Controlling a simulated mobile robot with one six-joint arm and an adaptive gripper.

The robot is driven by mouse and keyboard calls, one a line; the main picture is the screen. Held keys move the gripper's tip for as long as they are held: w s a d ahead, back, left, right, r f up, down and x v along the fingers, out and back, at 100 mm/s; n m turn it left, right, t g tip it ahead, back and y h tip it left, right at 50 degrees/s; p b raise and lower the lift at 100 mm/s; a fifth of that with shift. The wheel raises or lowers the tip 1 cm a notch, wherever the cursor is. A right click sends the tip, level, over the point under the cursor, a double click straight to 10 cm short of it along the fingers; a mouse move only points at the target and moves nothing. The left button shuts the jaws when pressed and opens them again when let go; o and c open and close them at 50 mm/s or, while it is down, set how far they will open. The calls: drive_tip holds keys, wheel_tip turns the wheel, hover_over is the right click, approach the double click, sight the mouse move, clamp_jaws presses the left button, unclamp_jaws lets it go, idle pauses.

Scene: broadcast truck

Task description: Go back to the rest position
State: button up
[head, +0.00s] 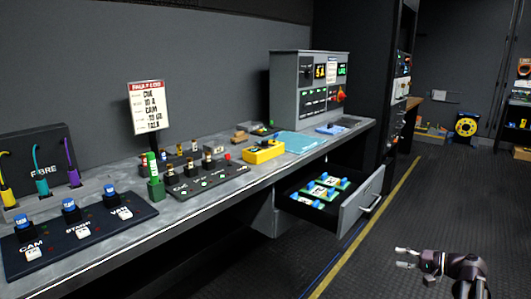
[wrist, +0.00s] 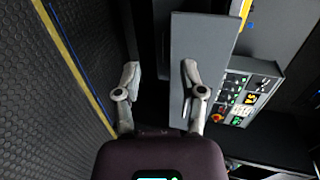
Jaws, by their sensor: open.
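My gripper (head: 404,258) is at the lower right of the head view, over the dark floor and apart from the desk. Its two fingers are spread, with nothing between them. In the wrist view the gripper (wrist: 160,72) is also open and empty. A drawer (head: 350,213) under the desk stands pulled out, to the left of and beyond my gripper. It holds several green-and-white pieces with blue tops (head: 323,187). In the wrist view a grey panel (wrist: 205,38), apparently the drawer front, lies behind the right finger; contact cannot be told.
The desk (head: 215,205) carries button panels, a yellow box (head: 263,151), a sign (head: 148,107) and a grey console (head: 309,90). A yellow floor line (head: 372,222) runs beside the drawer. Open floor (head: 460,205) lies right of the line. Shelves stand at the far right.

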drive_tip(key=s+a+f+n+g+h, duration=0.3)
drive_tip(key=s+a+f+h, duration=0.1)
drive_tip(key=a, duration=0.4)
drive_tip(key=s+a+f+n+g+h, duration=0.25)
drive_tip(key=a+f+h, duration=0.2)
drive_tip(key=a, duration=0.45)
drive_tip(key=s+a+f+n+g+h, duration=0.25)
drive_tip(key=s+a+f+g, duration=0.2)
drive_tip(key=a, duration=0.35)
wheel_tip(320, 180, up, 33)
drive_tip(key=p, duration=3.3)
drive_tip(key=shift+d+r+t+h+p, duration=0.2)
drive_tip(key=shift+t+h+p, duration=0.1)
drive_tip(key=shift+t+p, duration=0.1)
drive_tip(key=shift+s+f, duration=0.1)
drive_tip(key=shift+s, duration=0.05)
